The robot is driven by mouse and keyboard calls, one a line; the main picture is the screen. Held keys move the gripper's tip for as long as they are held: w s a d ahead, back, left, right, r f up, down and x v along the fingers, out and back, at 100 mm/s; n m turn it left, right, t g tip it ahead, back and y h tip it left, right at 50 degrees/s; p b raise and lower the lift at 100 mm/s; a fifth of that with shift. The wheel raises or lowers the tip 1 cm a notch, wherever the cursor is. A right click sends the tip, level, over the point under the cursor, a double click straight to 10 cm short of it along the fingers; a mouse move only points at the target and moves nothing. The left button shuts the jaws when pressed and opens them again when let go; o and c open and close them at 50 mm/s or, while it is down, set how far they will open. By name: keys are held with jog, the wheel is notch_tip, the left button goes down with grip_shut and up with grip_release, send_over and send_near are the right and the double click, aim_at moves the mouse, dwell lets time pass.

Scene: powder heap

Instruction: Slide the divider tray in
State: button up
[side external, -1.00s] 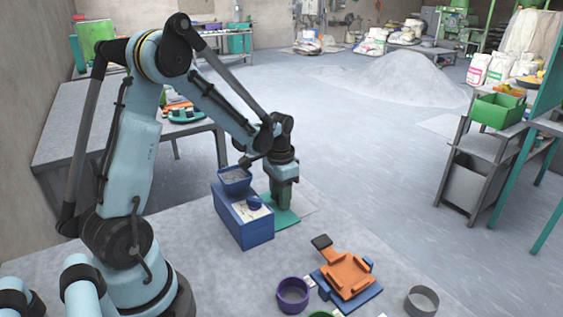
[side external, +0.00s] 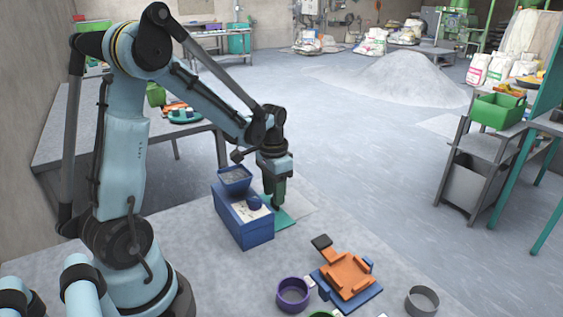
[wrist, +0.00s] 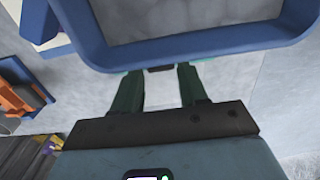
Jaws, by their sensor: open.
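A blue tray of grey powder (side external: 235,174) sits on the back end of a blue box (side external: 243,229). The tray's blue rim (wrist: 195,52) fills the top of the wrist view. I cannot tell for sure which piece is the divider tray.
An orange piece on a blue base (side external: 347,274) lies at the front, between a purple ring (side external: 293,294) and a grey ring (side external: 421,301). A shelf with a green bin (side external: 497,110) stands at right.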

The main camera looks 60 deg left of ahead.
jog(key=shift+r, duration=2.65)
jog(key=s+d+r+t, duration=0.2)
jog(key=d+t, duration=0.1)
jog(key=d, duration=0.4)
jog(key=s+d+r+t, duration=0.3)
jog(key=d+t, duration=0.1)
jog(key=d, duration=0.3)
jog(key=shift+s+d, duration=0.2)
jog(key=shift+d, duration=0.1)
jog(key=shift+a, duration=0.1)
jog(key=shift+c, duration=0.4)
